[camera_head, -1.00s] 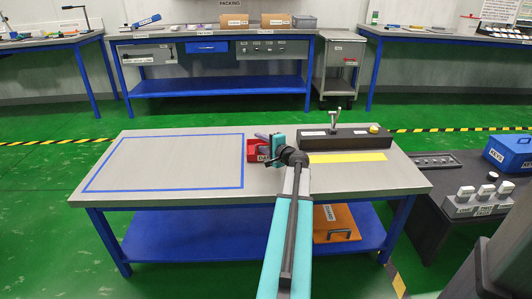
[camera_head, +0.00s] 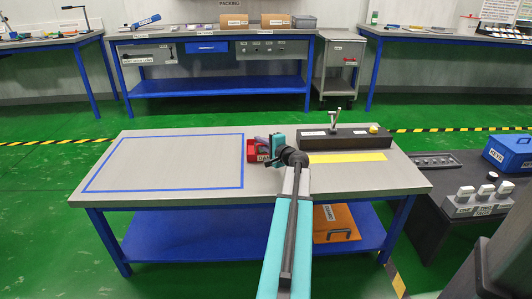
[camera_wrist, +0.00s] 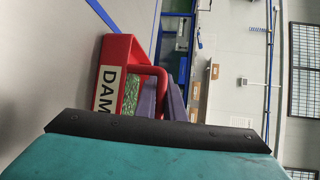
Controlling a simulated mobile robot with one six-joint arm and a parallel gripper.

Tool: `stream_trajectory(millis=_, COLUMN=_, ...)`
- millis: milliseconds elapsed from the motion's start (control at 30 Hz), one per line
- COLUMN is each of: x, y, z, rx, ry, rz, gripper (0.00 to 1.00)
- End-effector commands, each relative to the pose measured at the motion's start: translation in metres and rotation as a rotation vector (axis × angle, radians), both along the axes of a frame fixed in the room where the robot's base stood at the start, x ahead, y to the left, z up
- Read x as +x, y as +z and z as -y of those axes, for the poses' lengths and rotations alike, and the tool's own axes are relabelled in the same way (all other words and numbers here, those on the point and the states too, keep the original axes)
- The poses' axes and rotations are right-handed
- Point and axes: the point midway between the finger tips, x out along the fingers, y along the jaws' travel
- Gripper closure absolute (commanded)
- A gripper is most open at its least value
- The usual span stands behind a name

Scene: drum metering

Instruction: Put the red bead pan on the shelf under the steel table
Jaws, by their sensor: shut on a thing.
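The red bead pan (camera_head: 252,156) is at the middle of the steel table (camera_head: 150,195), near its back edge. In the wrist view the red pan (camera_wrist: 119,50) has a white label starting "DAM", green beads inside and a red loop handle. My gripper (camera_head: 263,143) is shut on the pan; its two grey-purple fingers (camera_wrist: 164,97) are at the handle. My wrist hides part of the handle. I cannot tell whether the pan touches the tabletop. The blue shelf (camera_head: 180,237) under the table is bare on its left and middle.
An orange panel with a handle (camera_head: 335,222) lies on the shelf's right side. A dark box with a lever (camera_head: 345,139) stands to the pan's right, behind a yellow strip (camera_head: 347,157). A blue tape rectangle (camera_head: 243,165) encloses clear tabletop at left. Blue table legs (camera_head: 108,243) flank the shelf.

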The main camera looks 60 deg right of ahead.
Motion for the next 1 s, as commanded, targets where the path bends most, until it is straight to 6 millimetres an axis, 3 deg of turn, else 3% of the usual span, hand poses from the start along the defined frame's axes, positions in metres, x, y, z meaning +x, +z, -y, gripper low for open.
stream_trajectory(millis=1000, x=0.0002, y=0.0051, z=-0.0002, rx=0.0, ry=0.001, rz=0.001, gripper=1.0)
